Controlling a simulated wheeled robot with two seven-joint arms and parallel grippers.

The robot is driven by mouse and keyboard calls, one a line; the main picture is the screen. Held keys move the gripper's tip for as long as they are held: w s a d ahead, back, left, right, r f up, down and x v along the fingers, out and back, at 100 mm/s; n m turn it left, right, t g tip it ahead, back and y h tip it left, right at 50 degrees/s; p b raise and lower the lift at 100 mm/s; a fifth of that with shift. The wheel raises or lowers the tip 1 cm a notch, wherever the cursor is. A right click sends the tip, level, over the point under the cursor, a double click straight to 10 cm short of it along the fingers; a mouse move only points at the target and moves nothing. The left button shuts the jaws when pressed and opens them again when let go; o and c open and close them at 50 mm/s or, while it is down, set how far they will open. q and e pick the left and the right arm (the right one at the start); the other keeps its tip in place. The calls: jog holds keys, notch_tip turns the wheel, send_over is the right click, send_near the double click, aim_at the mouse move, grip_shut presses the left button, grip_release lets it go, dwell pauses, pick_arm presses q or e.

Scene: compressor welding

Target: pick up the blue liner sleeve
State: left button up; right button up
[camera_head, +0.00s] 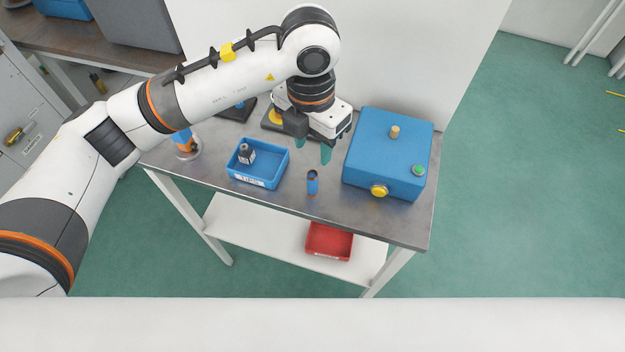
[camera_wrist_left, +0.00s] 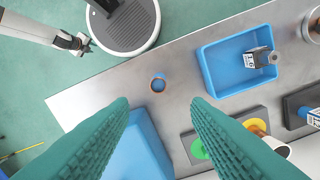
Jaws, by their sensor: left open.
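The blue liner sleeve (camera_head: 313,184) stands upright on the grey metal table, between the blue tray and the blue box. It has an orange band and a dark top.
A labelled blue tray (camera_head: 268,179) holding a small grey-and-white item is left of the sleeve. A large blue box (camera_head: 372,145) with yellow and green buttons is to the right. A red bin (camera_head: 330,240) sits on the lower shelf. Bare tabletop surrounds the sleeve.

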aim_at(314, 182)
pick_arm(q)
jog(key=f+p, duration=0.1)
jog(key=f, duration=0.2)
jog(key=f+p, duration=0.1)
jog(key=f, duration=0.2)
jog(key=shift+w+a+f, duration=0.1)
jog(key=shift+a+f, duration=0.1)
jog(key=f, duration=0.1)
jog(key=f+p, duration=0.1)
jog(key=f, duration=0.1)
jog(key=f+p, duration=0.1)
jog(key=f, duration=0.1)
jog(key=shift+s+d, duration=0.3)
jog(key=shift+s, duration=0.05)
jog(key=shift+f, duration=0.2)
grip_shut()
